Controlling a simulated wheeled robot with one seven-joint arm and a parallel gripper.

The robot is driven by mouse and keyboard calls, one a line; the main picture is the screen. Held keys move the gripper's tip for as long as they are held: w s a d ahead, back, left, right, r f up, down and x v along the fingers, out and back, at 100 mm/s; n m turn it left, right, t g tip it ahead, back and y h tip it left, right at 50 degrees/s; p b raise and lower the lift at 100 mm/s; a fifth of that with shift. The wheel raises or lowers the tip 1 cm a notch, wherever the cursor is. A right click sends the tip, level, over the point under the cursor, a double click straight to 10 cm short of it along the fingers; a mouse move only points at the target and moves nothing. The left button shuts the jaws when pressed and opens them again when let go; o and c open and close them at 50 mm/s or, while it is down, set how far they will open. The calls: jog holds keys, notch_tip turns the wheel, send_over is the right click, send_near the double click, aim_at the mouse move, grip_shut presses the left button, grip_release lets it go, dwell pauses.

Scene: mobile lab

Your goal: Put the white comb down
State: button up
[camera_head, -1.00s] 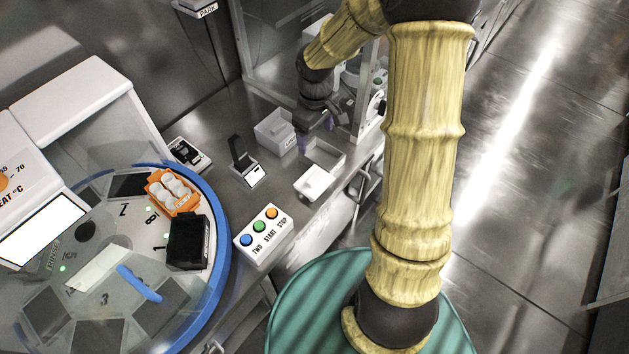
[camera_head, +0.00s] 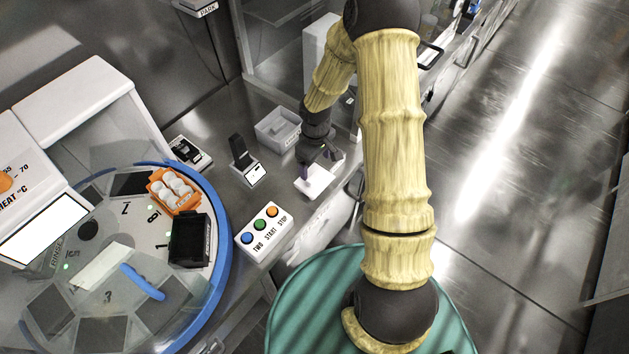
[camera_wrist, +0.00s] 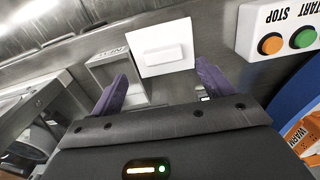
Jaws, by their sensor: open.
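A white flat piece with a raised block (camera_head: 316,181) lies on the metal bench, at the near side of my gripper; it looks like the white comb, but I cannot be sure. It also shows in the wrist view (camera_wrist: 165,52), just beyond the fingertips. My gripper (camera_head: 316,163) points down over the bench beside this piece. Its two purple fingers stand apart in the wrist view (camera_wrist: 162,76), with nothing gripped between them. My gripper hides part of the bench and the piece's far side in the head view.
A grey open bin (camera_head: 279,132) stands behind my gripper. A button panel (camera_head: 264,229) and a small black upright device (camera_head: 243,160) stand to the left. Farther left is a round blue-rimmed carousel (camera_head: 222,270) with an orange rack (camera_head: 176,207).

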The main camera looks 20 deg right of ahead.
aim_at(315, 175)
jog(key=shift+f, duration=0.1)
jog(key=shift+s+a+f+p, duration=0.1)
jog(key=shift+f+p, duration=0.25)
jog(key=shift+f, duration=0.95)
jog(key=shift+s+a+f+p, duration=0.1)
jog(key=shift+f+p, duration=0.25)
jog(key=shift+f, duration=0.9)
jog(key=shift+c, duration=0.4)
jog(key=c, duration=1.4)
jog(key=shift+o, duration=0.2)
jog(key=shift+r, duration=0.15)
notch_tip(315, 175, up, 10)
jog(key=b, duration=0.1)
